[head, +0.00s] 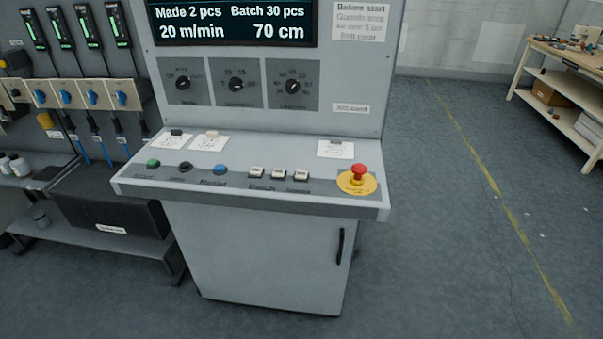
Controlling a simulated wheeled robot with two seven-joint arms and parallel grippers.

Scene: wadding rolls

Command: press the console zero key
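The console (270,255) stands in the middle of the head view, with a sloped grey key panel. The other small labels are too blurred to show which key is zero. A red mushroom button (358,171) on a yellow disc is at the right end. Neither gripper is in view.
The display (235,22) reads Made 2 pcs, Batch 30 pcs, 20 m/min, 70 cm. Three dials (236,85) are below it. White cards lie on the panel's back. A shelf unit (45,235) stands left, a workbench (560,60) far right. Floor at right is open.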

